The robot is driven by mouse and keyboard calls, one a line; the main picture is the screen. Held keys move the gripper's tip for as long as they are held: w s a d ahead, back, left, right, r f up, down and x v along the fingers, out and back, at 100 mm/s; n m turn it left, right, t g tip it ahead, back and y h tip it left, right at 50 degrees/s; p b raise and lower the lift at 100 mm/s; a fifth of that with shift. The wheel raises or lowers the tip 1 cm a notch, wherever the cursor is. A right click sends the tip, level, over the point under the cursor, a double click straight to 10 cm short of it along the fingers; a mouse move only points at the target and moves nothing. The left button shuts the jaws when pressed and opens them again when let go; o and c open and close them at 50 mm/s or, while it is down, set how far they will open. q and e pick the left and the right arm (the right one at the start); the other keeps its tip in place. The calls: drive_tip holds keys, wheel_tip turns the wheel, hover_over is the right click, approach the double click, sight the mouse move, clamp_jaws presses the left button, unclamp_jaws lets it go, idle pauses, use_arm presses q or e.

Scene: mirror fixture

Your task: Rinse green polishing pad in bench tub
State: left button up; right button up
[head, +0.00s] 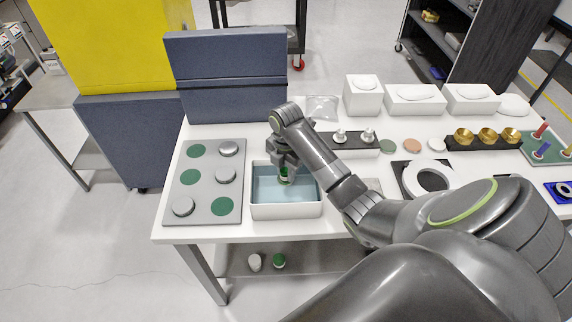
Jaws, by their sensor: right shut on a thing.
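The bench tub (287,212) is a white rectangular box holding blue-grey water, at the front of the white bench. My right gripper (284,172) reaches over the tub from the right, fingers pointing down. It is shut on the green polishing pad (284,180), of which only a small green part shows between the fingers. The pad is over or in the water inside the tub walls; I cannot tell how deep. My left gripper is not in view.
A grey tray (206,216) with green spots and silver discs lies left of the tub. Green, peach (412,145) and white discs lie behind my right arm. A white ring (431,178), brass cups (487,136) and white boxes (415,100) stand to the right. A blue-grey panel (228,95) stands behind.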

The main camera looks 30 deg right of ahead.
sight(280, 179)
drive_tip(key=shift+f+b, duration=1.65)
drive_tip(key=shift+f, duration=1.85)
drive_tip(key=shift+w+a, duration=0.1)
drive_tip(key=shift+a, duration=0.05)
drive_tip(key=shift+w+a, duration=0.35)
drive_tip(key=shift+a, duration=0.2)
drive_tip(key=shift+d, duration=0.1)
drive_tip(key=shift+s+d+p, duration=0.45)
drive_tip(key=shift+d+p, duration=0.2)
drive_tip(key=shift+p, duration=0.1)
drive_tip(key=shift+w+a, duration=0.1)
drive_tip(key=shift+a, duration=0.05)
drive_tip(key=shift+w+a, duration=0.35)
drive_tip(key=shift+a, duration=0.25)
drive_tip(key=shift+s+d, duration=0.1)
drive_tip(key=shift+d, duration=0.05)
